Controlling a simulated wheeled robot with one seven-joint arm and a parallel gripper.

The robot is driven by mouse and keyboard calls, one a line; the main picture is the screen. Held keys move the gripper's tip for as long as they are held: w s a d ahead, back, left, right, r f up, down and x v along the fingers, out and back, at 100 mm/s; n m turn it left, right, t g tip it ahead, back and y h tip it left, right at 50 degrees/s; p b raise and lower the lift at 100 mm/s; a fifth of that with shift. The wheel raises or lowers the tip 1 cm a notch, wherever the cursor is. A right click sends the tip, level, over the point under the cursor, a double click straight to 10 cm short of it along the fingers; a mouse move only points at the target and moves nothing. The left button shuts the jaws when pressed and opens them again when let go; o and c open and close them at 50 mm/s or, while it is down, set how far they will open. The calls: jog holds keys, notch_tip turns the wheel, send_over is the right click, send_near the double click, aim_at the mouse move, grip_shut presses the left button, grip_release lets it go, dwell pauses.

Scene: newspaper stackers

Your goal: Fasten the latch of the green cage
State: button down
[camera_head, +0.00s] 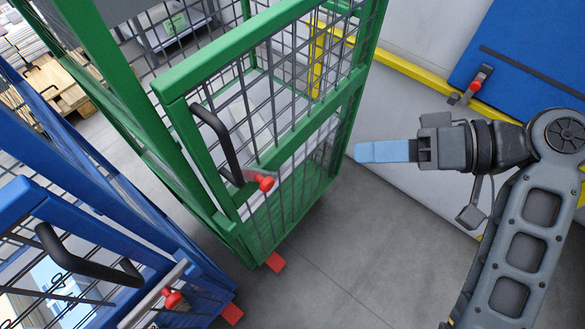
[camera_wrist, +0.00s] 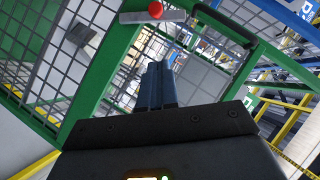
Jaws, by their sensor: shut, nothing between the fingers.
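The green cage (camera_head: 175,85) stands in the middle left of the head view, a frame with dark wire mesh. Its latch (camera_head: 263,181) has a red knob and sits low on the front beside a black handle (camera_head: 222,140). In the wrist view the latch's red knob (camera_wrist: 155,10) and metal bar are at the top, and the green frame (camera_wrist: 97,70) is around them. My gripper (camera_head: 362,152) has blue fingers and is shut and empty. It is to the right of the cage, apart from the latch. Its fingers (camera_wrist: 157,85) point up toward the cage in the wrist view.
A blue cage (camera_head: 100,235) with a black handle and a red-knobbed latch (camera_head: 172,298) stands close on the left. A yellow rail (camera_head: 410,68) and a blue panel (camera_head: 525,50) are behind my arm. Grey floor (camera_head: 330,260) is clear right of the green cage.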

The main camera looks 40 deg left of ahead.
jog(key=p, duration=0.1)
send_near(262, 176)
jog(key=w+a+r, duration=0.1)
jog(key=a, duration=0.1)
jog(key=shift+s+a+f+p, duration=0.2)
jog(key=shift+s+a+f, duration=0.25)
jog(key=shift+s+f, duration=0.25)
jog(key=shift+s+a+f+p, duration=0.15)
jog(key=shift+s+a+f, duration=0.35)
jog(key=shift+s+f, duration=0.15)
